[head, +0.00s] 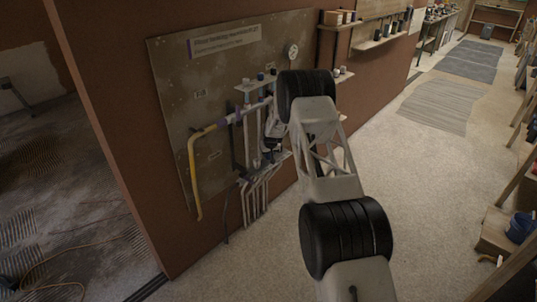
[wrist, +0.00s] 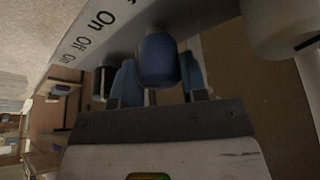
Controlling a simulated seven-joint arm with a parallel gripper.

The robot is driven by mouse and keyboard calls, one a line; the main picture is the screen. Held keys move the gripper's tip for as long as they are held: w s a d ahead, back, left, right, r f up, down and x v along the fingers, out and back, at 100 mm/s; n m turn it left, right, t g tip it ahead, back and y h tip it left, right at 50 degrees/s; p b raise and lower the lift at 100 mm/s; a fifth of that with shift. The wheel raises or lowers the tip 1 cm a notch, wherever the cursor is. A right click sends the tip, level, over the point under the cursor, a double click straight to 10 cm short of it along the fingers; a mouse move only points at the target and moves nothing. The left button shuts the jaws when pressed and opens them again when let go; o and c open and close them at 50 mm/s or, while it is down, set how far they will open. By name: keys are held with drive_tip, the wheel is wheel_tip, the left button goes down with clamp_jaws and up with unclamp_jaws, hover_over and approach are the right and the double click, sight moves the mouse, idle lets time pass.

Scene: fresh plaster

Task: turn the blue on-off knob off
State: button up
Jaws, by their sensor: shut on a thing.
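The blue on-off knob (wrist: 157,58) is in the middle of the wrist view, on a pale panel (wrist: 95,30) with printed "On" and "Off" labels. My gripper (wrist: 157,72) has its two blue-grey fingers on either side of the knob and is shut on it. The knob's exact angle is hard to tell. In the head view my gripper (head: 272,143) is at the pipework on the wall board, partly behind my arm. The blue knob cannot be made out for sure there.
A dark knob (wrist: 102,82) sits left of the fingers and a pale round part (wrist: 275,25) to the right in the wrist view. A yellow pipe (head: 194,170) and several grey pipes run down the board (head: 175,90). The floor to the right is open.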

drive_tip(key=shift+m+h, duration=0.6)
drive_tip(key=shift+m, duration=0.7)
drive_tip(key=o, duration=0.9)
drive_tip(key=shift+n+y, duration=0.5)
drive_tip(key=shift+n, duration=0.7)
drive_tip(key=shift+r+n, duration=0.15)
drive_tip(key=shift+n, duration=0.15)
drive_tip(key=s+v, duration=0.1)
drive_tip(key=v, duration=0.9)
drive_tip(key=s+d+f+v, duration=0.1)
drive_tip(key=v, duration=0.9)
drive_tip(key=s+v, duration=0.1)
drive_tip(key=v, duration=0.9)
drive_tip(key=shift+s+d+f, duration=0.2)
drive_tip(key=shift+s+d, duration=0.05)
drive_tip(key=shift+s, duration=0.1)
